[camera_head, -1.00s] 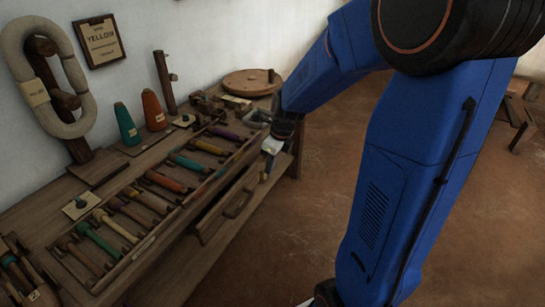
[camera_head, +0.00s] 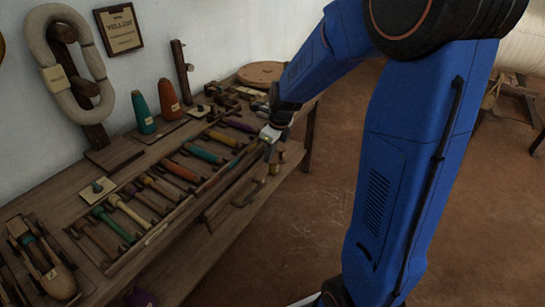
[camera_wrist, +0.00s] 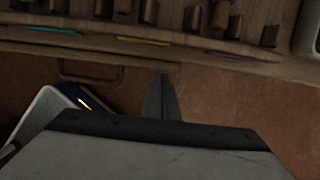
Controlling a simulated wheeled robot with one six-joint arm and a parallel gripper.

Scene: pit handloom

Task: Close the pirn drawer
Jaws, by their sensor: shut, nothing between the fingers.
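The pirn drawer (camera_head: 222,208) is a wooden front with a looped handle (camera_head: 248,193), set under the bench's front edge in the head view. I cannot tell clearly how far it stands out. In the wrist view its handle (camera_wrist: 90,72) shows at upper left, below the bench edge. My gripper (camera_head: 272,150) is at the bench's front edge, near the drawer's far right end. In the wrist view my gripper's fingers (camera_wrist: 161,98) are together and empty, pointing toward the drawer front, right of the handle. Whether they touch it is unclear.
The bench top carries a tray (camera_head: 155,238) of several coloured pirns, a green cone (camera_head: 146,120), an orange cone (camera_head: 169,100) and a round wooden disc (camera_head: 262,73). A wooden shuttle (camera_head: 45,262) lies at near left.

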